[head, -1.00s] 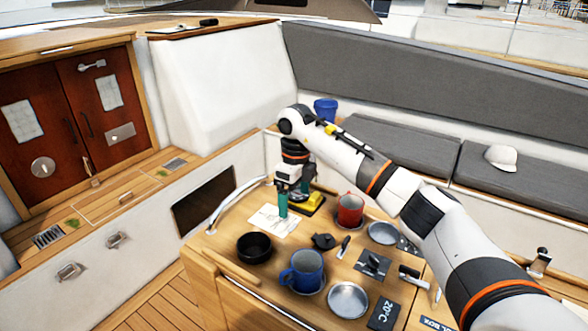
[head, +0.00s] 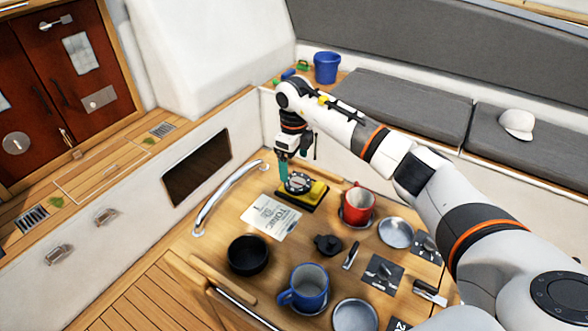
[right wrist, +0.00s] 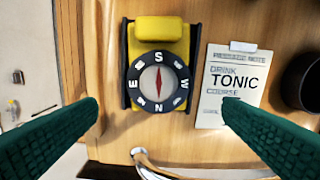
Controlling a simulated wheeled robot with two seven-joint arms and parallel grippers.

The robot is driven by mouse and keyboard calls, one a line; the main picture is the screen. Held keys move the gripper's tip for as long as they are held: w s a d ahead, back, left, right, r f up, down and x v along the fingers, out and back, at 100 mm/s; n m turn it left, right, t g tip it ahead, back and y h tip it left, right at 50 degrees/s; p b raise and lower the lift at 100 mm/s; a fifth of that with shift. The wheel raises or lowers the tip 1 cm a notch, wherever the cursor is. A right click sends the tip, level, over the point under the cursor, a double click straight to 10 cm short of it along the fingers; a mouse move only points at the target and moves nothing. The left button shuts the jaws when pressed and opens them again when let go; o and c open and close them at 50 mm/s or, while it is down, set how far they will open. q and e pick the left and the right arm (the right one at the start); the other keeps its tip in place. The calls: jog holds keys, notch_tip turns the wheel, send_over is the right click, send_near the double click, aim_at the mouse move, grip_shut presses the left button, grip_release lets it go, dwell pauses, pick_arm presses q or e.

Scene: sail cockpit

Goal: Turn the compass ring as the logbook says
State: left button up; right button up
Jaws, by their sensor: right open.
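The compass (head: 298,183) has a yellow body and a black ring on a dark base. In the right wrist view the compass ring (right wrist: 158,82) has S at the top, N at the bottom, E left and W right, around a red and white needle. The paper note (head: 271,217) lies beside it. In the right wrist view the passage note (right wrist: 229,88) reads "DRINK TONIC" and "COURSE"; the line below is hidden by a finger. My right gripper (head: 288,172) is open above the compass, its green fingers (right wrist: 160,107) apart on either side of the ring in the wrist picture. My left gripper is not in view.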

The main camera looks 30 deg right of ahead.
aim_at(294, 180)
notch_tip(294, 180, down, 5)
jog(key=shift+w+f+p, duration=0.1)
jog(key=shift+p, duration=0.65)
jog(key=shift+f, duration=0.3)
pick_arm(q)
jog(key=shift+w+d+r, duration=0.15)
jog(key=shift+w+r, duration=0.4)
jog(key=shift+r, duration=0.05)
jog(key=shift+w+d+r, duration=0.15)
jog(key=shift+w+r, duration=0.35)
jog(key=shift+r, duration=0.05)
